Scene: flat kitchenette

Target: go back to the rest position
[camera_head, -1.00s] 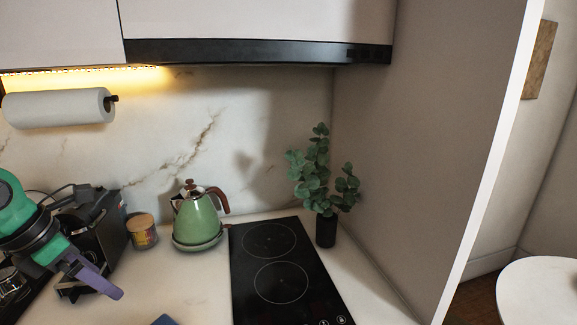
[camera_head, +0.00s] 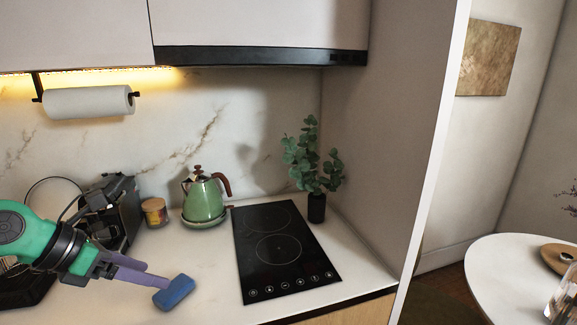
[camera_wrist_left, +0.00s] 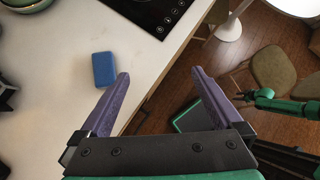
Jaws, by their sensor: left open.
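My left gripper (camera_head: 142,273) comes in from the left over the counter, with purple fingers. In the left wrist view its fingers (camera_wrist_left: 160,88) are spread wide with nothing between them. A blue sponge-like block (camera_head: 174,292) lies on the counter near its front edge, just beyond the fingertips in the head view. In the left wrist view the block (camera_wrist_left: 104,69) lies to the left of the left finger, outside the jaws. My right gripper is not seen in the head view.
A black cooktop (camera_head: 281,250) is set in the white counter (camera_head: 205,260). A green kettle (camera_head: 203,201), a small jar (camera_head: 155,212) and a potted plant (camera_head: 316,207) stand at the back. A dark appliance (camera_head: 118,205) is behind my left arm. A round white table (camera_head: 500,262) stands at the right.

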